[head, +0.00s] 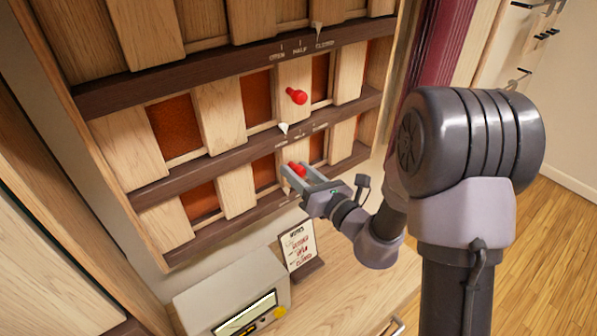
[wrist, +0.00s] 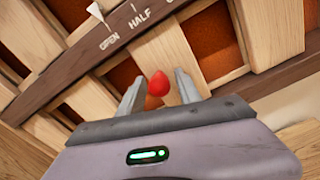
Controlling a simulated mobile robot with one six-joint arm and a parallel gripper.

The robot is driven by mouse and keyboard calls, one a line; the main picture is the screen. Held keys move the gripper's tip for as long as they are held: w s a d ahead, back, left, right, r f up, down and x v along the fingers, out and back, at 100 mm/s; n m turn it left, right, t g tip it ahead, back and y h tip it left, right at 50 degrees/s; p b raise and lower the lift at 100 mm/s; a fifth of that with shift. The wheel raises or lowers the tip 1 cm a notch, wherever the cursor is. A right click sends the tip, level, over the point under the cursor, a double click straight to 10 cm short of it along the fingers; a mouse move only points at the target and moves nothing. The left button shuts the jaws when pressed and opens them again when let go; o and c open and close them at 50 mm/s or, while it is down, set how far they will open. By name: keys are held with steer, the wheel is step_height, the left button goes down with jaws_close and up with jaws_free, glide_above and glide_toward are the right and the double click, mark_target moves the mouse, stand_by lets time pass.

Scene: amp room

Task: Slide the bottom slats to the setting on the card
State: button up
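The bottom slats (head: 232,190) are pale wood strips in the lowest row of a wall panel, with rust-coloured gaps between them. Their red knob (head: 298,170) sits between the fingers of my gripper (head: 294,174). In the wrist view the knob (wrist: 158,84) shows between the two fingers (wrist: 159,80), with visible space on both sides. My gripper is open around it. A white pointer (head: 283,128) stands at the OPEN end of the bottom row's scale; the wrist view also shows this pointer (wrist: 95,10) by OPEN.
Another red knob (head: 296,96) sits on the row above, whose pointer (head: 317,28) is near CLOSED. Below the panel, a grey box with a display (head: 215,288) stands left of the card on a wooden surface (head: 350,290). A dark red curtain-like strip (head: 440,50) is at right.

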jaws_close()
stand_by(1.2)
